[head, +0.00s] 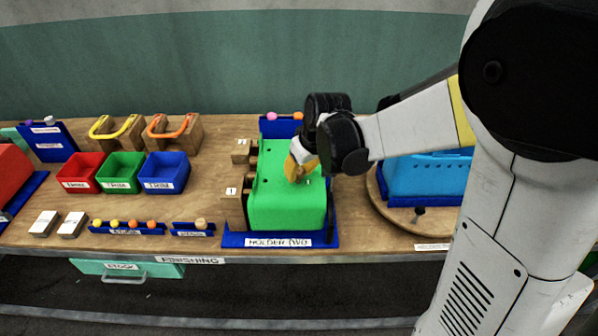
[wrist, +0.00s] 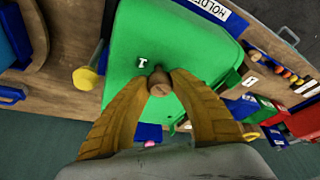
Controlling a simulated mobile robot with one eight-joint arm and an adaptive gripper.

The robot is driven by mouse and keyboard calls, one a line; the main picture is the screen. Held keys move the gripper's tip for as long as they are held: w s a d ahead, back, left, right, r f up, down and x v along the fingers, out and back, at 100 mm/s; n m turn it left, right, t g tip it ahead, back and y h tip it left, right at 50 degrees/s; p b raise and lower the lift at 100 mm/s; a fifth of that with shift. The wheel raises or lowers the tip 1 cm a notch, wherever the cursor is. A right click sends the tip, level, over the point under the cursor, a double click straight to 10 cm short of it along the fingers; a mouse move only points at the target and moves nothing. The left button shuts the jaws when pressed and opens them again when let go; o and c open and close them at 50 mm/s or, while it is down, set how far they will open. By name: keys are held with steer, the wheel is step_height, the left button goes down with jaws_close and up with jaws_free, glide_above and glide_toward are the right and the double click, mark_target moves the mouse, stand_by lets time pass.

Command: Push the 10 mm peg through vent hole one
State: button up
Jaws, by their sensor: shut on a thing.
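My gripper (head: 301,172) is over the top of the green block (head: 278,207), which sits in the blue holder labelled HOLDER TWO (head: 327,238). In the wrist view my gripper's yellow-brown fingers (wrist: 160,90) are shut on a brown peg (wrist: 159,82). The peg's round end faces the camera. Its far end is hidden, so I cannot tell whether it is in a hole. A small white mark (wrist: 142,62) and a dark spot beside it show on the green block (wrist: 130,28) close to the peg.
Wooden blocks (head: 233,208) stand against the holder's left side. A blue box (head: 425,178) on a round wooden turntable (head: 398,215) stands to the right. Red (head: 78,184), green (head: 120,185) and blue (head: 164,186) trays lie to the left.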

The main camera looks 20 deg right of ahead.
steer(key=shift+r+p, duration=2.25)
steer(key=shift+r, duration=0.8)
